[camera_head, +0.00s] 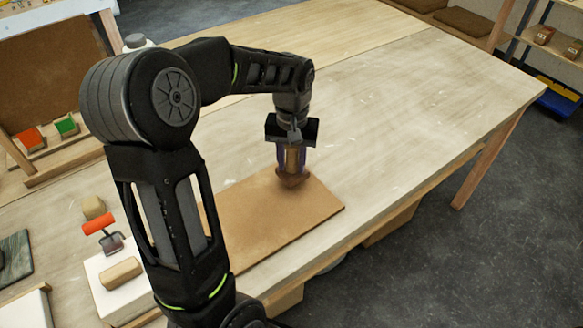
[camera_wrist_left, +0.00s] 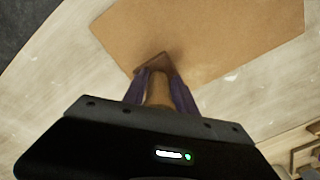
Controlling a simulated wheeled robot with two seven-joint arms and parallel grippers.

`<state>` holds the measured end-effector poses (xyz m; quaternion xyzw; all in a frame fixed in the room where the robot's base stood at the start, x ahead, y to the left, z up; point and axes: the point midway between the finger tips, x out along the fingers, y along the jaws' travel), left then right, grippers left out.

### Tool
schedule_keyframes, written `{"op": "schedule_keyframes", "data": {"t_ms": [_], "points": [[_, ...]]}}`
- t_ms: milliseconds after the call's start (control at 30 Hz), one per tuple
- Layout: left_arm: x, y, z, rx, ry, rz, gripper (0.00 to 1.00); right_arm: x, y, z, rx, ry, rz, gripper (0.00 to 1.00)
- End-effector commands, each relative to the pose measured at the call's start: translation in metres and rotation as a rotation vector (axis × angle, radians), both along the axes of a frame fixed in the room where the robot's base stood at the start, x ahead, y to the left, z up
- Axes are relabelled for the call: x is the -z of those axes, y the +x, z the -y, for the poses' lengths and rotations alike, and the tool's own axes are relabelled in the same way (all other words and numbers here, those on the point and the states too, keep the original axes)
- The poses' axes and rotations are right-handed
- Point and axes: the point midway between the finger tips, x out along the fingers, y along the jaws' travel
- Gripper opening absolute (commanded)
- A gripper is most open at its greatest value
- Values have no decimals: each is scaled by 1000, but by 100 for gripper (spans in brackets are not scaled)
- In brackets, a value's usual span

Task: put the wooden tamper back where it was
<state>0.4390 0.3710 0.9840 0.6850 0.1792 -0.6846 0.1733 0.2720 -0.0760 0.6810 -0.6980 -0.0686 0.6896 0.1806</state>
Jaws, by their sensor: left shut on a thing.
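My left gripper (camera_head: 291,160) is shut on the wooden tamper (camera_head: 292,179), which is upright with its brown base down. The tamper is over the right part of a brown board (camera_head: 255,222) on the table. I cannot tell whether its base touches the board. In the left wrist view, the purple-grey fingers of the gripper (camera_wrist_left: 160,92) are on both sides of the tamper's light wooden handle (camera_wrist_left: 158,90), and its brown base shows beyond them at the board's edge. My right gripper is not in view.
The pale wooden table (camera_head: 420,110) is bare to the right and behind the board. A white block with an orange-handled tool (camera_head: 98,223) stands at the left. Red (camera_head: 28,139) and green (camera_head: 66,126) blocks are on a wooden stand. My left arm hides the middle left.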

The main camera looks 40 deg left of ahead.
Motion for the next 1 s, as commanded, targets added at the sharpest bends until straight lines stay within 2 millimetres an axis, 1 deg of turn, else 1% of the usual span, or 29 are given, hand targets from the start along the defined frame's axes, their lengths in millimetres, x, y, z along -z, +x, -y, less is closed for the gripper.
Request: {"op": "schedule_keyframes", "data": {"t_ms": [100,200,567,600,867,1000], "points": [[17,-1,0,-1,-1,-4,0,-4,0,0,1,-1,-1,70],[26,0,0,-1,-1,-2,0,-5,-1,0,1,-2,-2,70],[31,0,0,0,0,0,0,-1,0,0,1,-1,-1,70],[32,0,0,0,0,0,34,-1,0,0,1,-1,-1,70],[31,0,0,0,0,0,55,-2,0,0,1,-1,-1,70],[30,0,0,0,0,0,55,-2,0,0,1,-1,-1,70]]}}
